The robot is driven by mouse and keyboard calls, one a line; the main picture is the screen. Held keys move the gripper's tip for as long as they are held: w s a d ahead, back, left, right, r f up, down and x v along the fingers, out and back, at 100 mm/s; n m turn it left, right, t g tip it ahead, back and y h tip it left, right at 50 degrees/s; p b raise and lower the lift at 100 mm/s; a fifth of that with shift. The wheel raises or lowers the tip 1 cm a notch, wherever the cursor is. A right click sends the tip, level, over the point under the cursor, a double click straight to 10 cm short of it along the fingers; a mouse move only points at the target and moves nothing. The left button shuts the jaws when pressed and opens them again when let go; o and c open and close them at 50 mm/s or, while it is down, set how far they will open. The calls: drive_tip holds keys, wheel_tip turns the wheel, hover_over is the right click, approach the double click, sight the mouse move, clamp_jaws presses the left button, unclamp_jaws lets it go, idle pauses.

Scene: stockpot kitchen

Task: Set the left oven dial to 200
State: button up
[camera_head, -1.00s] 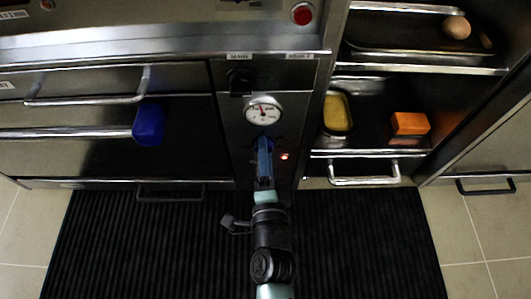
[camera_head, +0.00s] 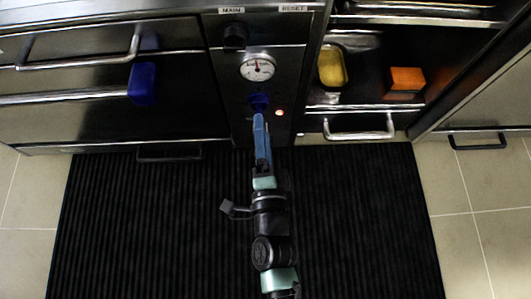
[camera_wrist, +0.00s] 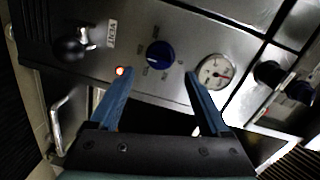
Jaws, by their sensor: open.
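A round blue dial (camera_head: 259,103) sits on the dark oven panel under a white gauge (camera_head: 257,69). The dial also shows in the wrist view (camera_wrist: 160,54), with small marks around it too small to read. Only this one blue dial shows clearly, and I cannot tell its setting. My gripper (camera_wrist: 160,85) is open, with two blue fingers apart and nothing between them. In the wrist view the dial appears just beyond and between the fingertips, apart from them. In the head view my gripper (camera_head: 259,120) is just below the dial.
A lit red lamp (camera_head: 280,113) is beside the dial. A black knob (camera_head: 235,36) is above the gauge. A blue block-like thing (camera_head: 142,84) is by the left drawer handles. Open shelves at right hold a yellow-filled pan (camera_head: 332,66) and an orange block (camera_head: 406,79). The black ribbed mat (camera_head: 350,220) is clear.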

drive_tip(key=s+p, duration=0.1)
drive_tip(key=s, duration=0.5)
drive_tip(key=shift+s+r+p, duration=0.3)
drive_tip(key=shift+s+p, duration=0.1)
drive_tip(key=shift+d, duration=0.1)
